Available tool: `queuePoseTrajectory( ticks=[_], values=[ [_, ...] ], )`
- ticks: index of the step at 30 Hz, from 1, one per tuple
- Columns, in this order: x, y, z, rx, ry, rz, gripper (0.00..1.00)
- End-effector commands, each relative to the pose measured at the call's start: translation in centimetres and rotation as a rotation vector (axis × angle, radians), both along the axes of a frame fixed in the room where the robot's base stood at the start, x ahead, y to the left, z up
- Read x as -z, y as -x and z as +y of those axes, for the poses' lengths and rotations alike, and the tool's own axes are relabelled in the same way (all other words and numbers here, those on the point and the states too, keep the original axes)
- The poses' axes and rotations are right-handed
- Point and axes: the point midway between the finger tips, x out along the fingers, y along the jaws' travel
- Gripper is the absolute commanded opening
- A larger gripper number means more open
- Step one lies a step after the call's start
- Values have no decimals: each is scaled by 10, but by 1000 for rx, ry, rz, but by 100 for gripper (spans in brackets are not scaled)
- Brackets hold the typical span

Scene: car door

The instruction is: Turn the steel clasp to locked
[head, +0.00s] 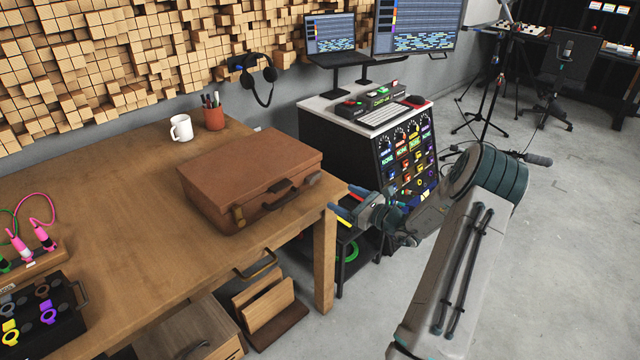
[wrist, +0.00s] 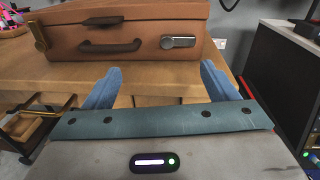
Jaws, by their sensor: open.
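A brown leather case (head: 250,172) lies shut on the wooden table. In the head view the clasp (head: 313,178) is small at the case's right front. A brass clasp (wrist: 38,36) is at the case's left. My gripper (head: 348,203) is open and empty, off the table's front right corner; its blue fingers (wrist: 160,70) point toward the case, apart from the clasp.
The table edge (wrist: 150,85) lies between my fingers and the case. A mixer cabinet (head: 405,150) stands to the right. A white mug (head: 181,128) and a pen cup (head: 213,117) stand behind the case.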

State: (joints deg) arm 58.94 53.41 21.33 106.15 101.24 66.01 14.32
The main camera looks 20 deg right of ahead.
Motion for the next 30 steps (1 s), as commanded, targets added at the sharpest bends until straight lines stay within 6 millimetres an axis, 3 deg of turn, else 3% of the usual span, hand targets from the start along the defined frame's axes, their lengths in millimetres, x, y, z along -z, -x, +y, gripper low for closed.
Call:
queuePoseTrajectory(
  ticks=[3,7,21,30],
  values=[
    [10,-1,-20,64,-54,-7,80],
    [11,-8,-22,81,-68,-9,80],
    [11,-94,13,76,-65,-9,80],
    [11,-126,25,78,-64,-8,80]
  ],
)
